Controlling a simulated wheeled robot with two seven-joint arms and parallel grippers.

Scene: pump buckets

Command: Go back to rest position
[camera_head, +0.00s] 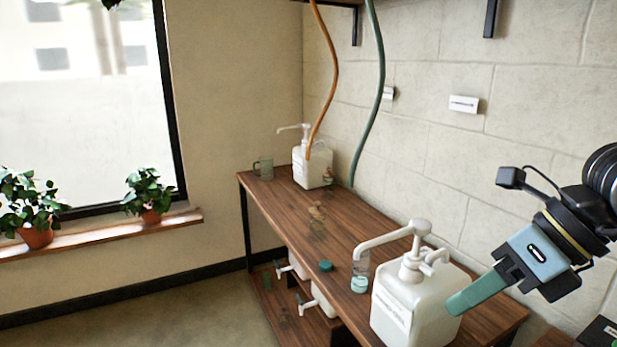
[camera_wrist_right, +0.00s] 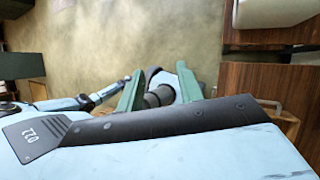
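My right gripper (camera_head: 474,293) reaches in from the right in the head view, its green fingertips by the right side of the near white pump bucket (camera_head: 408,310). In the right wrist view its two green fingers (camera_wrist_right: 160,82) stand apart with nothing held between them. The near bucket stands upright on the wooden table (camera_head: 335,232), its spout pointing left over a small clear container (camera_head: 360,275). A second white pump bucket (camera_head: 312,166) stands at the table's far end. My left gripper is not in view.
A glass mug (camera_head: 264,168) stands beside the far bucket. A teal cap (camera_head: 326,266) lies near the table's left edge. White containers (camera_head: 318,300) sit on the lower shelf. Orange (camera_head: 332,75) and green (camera_head: 378,75) hoses hang down. The floor (camera_head: 180,312) at left is clear.

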